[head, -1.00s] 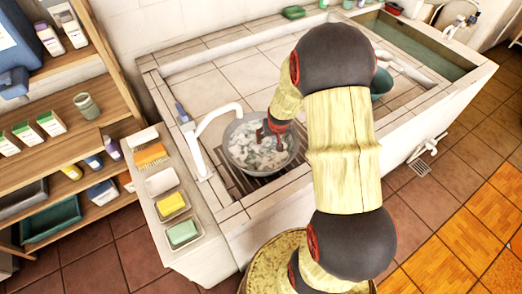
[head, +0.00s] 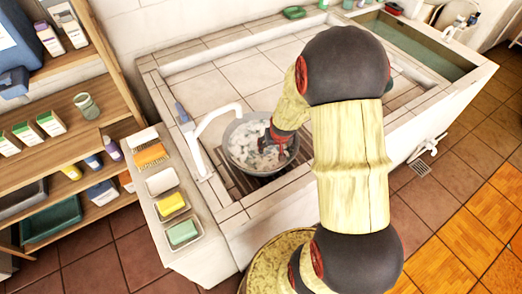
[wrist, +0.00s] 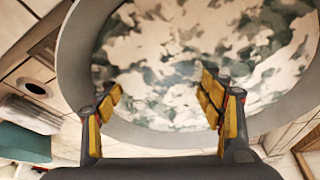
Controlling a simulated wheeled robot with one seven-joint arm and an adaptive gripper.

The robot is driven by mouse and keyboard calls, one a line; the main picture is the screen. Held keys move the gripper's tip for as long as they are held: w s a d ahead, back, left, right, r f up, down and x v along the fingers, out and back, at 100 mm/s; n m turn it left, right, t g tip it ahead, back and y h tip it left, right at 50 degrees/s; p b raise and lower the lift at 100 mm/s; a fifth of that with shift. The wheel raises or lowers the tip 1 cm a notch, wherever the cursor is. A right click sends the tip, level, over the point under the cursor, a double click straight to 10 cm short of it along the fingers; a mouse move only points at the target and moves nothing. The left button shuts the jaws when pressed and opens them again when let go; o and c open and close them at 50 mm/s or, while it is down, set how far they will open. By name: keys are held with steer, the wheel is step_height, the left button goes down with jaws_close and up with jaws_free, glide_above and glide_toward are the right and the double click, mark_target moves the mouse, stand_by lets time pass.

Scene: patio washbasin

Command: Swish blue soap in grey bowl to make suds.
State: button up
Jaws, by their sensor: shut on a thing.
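The grey bowl (head: 229,150) stands upright on a slatted patch of the basin, below the white tap. White suds (head: 262,160) lie in patches over dark grey-green water in it. The bowl also fills much of the wrist view (wrist: 72,70). My gripper (head: 277,140) reaches down into the bowl, toward its right side. In the wrist view its two yellow-padded fingers (wrist: 162,95) stand apart over the suds. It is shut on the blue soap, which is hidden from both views.
The white tap (head: 213,118) arches close at the bowl's left. A ledge with a yellow sponge (head: 171,203), a green bar (head: 182,232) and brushes runs along the left. A wooden shelf (head: 75,145) stands farther left. The tiled basin floor (head: 235,72) behind the bowl is clear.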

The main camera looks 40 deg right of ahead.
steer(key=shift+w+d, duration=0.35)
steer(key=shift+w, duration=0.35)
steer(key=shift+w+d, duration=0.35)
steer(key=shift+w, duration=0.4)
steer(key=shift+w+d, duration=0.35)
steer(key=shift+w, duration=0.35)
steer(key=shift+s+a, duration=0.45)
steer(key=shift+s, duration=0.45)
steer(key=shift+s+a, duration=0.45)
steer(key=shift+s, duration=0.45)
steer(key=shift+s+a, duration=0.45)
steer(key=shift+s, duration=0.45)
steer(key=shift+w+d+r, duration=0.1)
steer(key=shift+w+d, duration=0.25)
steer(key=shift+w, duration=0.35)
steer(key=shift+w+d, duration=0.35)
steer(key=shift+w, duration=0.3)
step_height(320, 180, up, 12)
steer(key=p, duration=0.9)
